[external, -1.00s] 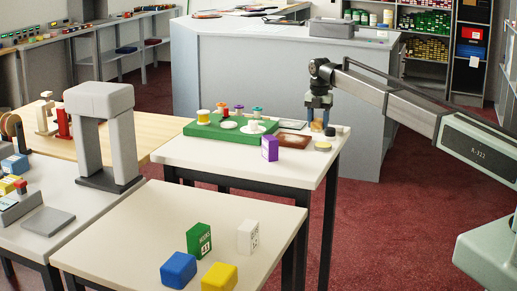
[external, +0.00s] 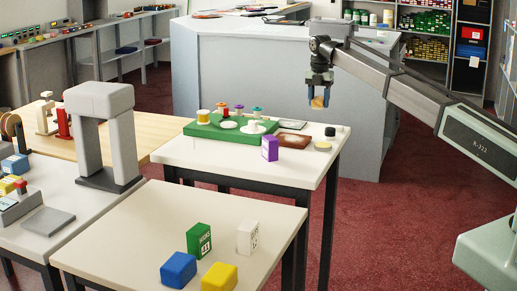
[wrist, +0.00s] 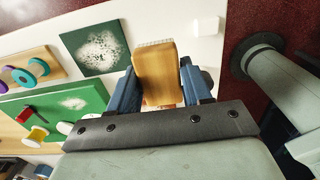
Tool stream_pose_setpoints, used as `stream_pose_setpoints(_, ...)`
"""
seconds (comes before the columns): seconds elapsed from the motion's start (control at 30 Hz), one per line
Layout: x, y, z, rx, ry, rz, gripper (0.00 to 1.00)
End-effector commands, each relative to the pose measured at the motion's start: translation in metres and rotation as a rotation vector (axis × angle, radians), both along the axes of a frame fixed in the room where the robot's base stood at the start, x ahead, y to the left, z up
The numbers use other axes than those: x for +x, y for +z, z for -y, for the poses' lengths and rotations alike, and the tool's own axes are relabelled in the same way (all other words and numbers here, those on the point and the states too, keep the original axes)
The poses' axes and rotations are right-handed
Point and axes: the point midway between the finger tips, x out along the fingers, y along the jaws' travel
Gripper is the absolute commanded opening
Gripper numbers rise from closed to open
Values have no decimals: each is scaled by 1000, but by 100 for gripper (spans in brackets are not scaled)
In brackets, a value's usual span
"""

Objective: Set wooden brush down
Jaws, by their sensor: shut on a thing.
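My gripper (external: 319,99) is shut on the wooden brush (external: 318,102) and holds it in the air above the far right end of the white table (external: 225,163). In the wrist view the brush (wrist: 155,68) is a light wooden block with pale bristles along its far edge. The blue fingers of my gripper (wrist: 160,85) are on either side of it. The brush's underside is hidden.
A green board (external: 215,130) with several spools is on the table, left of the brush. The table's front right corner is clear.

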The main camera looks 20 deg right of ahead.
Motion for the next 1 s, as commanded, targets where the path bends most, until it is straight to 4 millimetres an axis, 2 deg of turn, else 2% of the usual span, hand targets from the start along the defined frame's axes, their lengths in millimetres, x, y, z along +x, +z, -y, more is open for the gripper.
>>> stream_pose_setpoints(0.1,0,12,0,0,0,0,18)
stream_pose_setpoints(0.3,-1,17,-3,0,3,-1,18)
stream_pose_setpoints(0.37,-2,17,-9,0,10,-1,18)
stream_pose_setpoints(0.47,-5,17,-29,1,32,-1,18)
stream_pose_setpoints(0.57,-12,16,-62,0,69,-1,18)
stream_pose_setpoints(0.77,-37,15,-144,0,162,-1,18)
stream_pose_setpoints(1.0,-82,12,-237,-1,275,-4,18)
